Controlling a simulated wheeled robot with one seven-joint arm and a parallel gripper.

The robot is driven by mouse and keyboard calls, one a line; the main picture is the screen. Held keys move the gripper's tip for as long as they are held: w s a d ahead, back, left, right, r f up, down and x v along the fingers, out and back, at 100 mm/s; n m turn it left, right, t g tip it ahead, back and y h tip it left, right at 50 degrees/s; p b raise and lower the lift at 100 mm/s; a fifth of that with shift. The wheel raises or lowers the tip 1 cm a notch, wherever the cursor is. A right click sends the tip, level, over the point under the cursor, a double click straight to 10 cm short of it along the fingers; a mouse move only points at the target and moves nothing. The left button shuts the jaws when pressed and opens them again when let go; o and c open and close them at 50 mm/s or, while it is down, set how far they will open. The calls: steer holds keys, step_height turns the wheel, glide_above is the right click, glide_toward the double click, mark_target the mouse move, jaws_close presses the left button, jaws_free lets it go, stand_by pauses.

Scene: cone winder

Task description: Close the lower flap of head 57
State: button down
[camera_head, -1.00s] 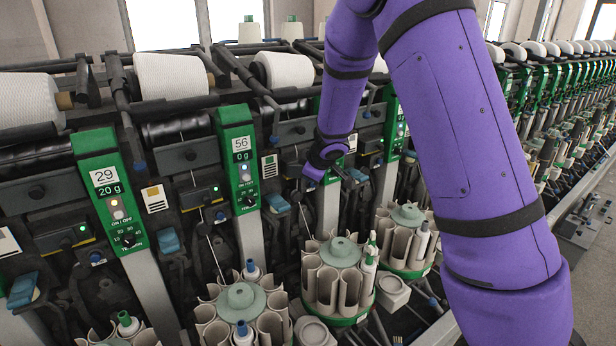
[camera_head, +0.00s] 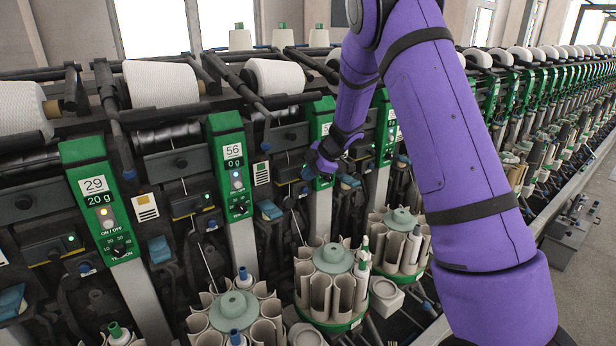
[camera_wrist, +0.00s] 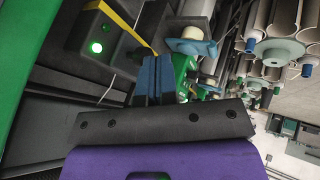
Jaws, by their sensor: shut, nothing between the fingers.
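No plate reading 57 is legible. The panel numbered 56 (camera_head: 230,165) shows clearly, and right of it stands another green panel (camera_head: 319,112), partly covered by my arm, its number unreadable. Blue flap-like parts sit low on the heads, one right of panel 56 (camera_head: 270,210) and one farther right (camera_head: 348,182). I cannot tell which is the lower flap of head 57. My gripper (camera_head: 307,173) is in front of the machine between these panels, shut and empty.
Round bobbin magazines (camera_head: 333,270) with upright tubes stand in front below the heads. White yarn packages (camera_head: 160,84) lie along the top. A panel numbered 29 (camera_head: 98,200) is at left.

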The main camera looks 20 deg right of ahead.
steer(key=shift+w+d, duration=0.15)
steer(key=shift+w, duration=0.1)
stand_by(0.3)
